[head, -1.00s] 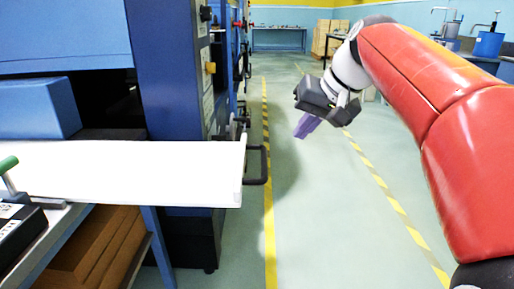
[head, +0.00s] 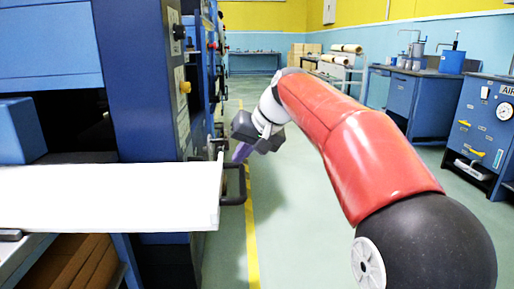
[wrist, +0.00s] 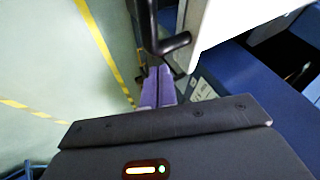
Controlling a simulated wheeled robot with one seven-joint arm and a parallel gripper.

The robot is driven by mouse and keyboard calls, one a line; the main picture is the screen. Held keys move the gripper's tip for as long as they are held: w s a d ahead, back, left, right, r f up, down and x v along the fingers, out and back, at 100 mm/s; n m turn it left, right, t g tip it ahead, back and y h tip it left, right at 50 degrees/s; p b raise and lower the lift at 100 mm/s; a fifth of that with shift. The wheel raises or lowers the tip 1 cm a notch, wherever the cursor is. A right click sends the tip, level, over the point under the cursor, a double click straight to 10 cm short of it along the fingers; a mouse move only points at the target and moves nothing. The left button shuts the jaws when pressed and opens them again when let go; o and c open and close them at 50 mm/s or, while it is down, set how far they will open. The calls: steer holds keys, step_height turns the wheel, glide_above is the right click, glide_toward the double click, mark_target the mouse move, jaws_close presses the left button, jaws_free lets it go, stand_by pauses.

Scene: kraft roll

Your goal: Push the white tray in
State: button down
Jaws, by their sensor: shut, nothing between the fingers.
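The white tray (head: 105,198) sticks out of the blue machine at the left of the head view, with a black handle (head: 238,186) on its right end. My gripper (head: 240,155) is shut and empty, its purple fingers pointing down just behind the handle and close to it. In the wrist view the purple fingertips (wrist: 158,75) lie right beside the black handle (wrist: 172,45), with the tray's white end (wrist: 225,22) to the right. I cannot tell whether the fingers touch the handle.
The blue machine (head: 135,90) stands beside the tray and above part of it. A yellow floor line (head: 251,235) runs past the handle, with open floor to its right. Blue cabinets (head: 478,130) stand at the far right.

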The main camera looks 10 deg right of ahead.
steer(key=shift+a, duration=0.85)
